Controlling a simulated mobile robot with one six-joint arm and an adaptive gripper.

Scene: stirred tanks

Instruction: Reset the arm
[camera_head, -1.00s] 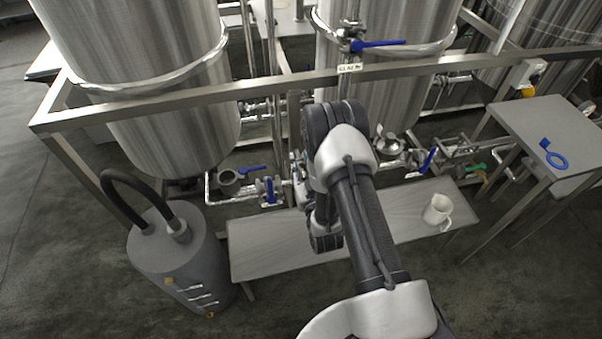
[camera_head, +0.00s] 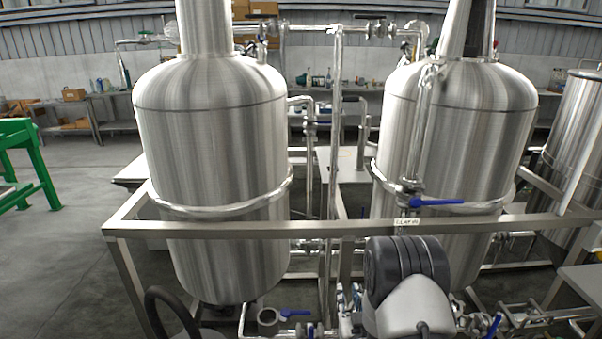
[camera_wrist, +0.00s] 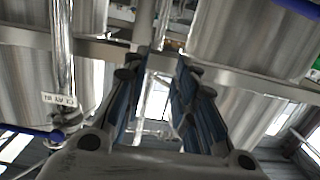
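My gripper (camera_wrist: 160,75) shows in the wrist view with its two blue-padded fingers apart and nothing between them. Beyond it are the steel tanks, pipes and a frame beam. In the head view my arm rises at the bottom centre-right, in front of the steel frame rail (camera_head: 340,226). The gripper itself is hidden in the head view.
Two large steel tanks, left (camera_head: 212,140) and right (camera_head: 455,130), stand behind the rail. A blue-handled valve (camera_head: 435,202) sits above the rail near my arm. A black hose (camera_head: 172,308) curves at lower left. A green frame (camera_head: 25,160) stands far left, with open floor nearby.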

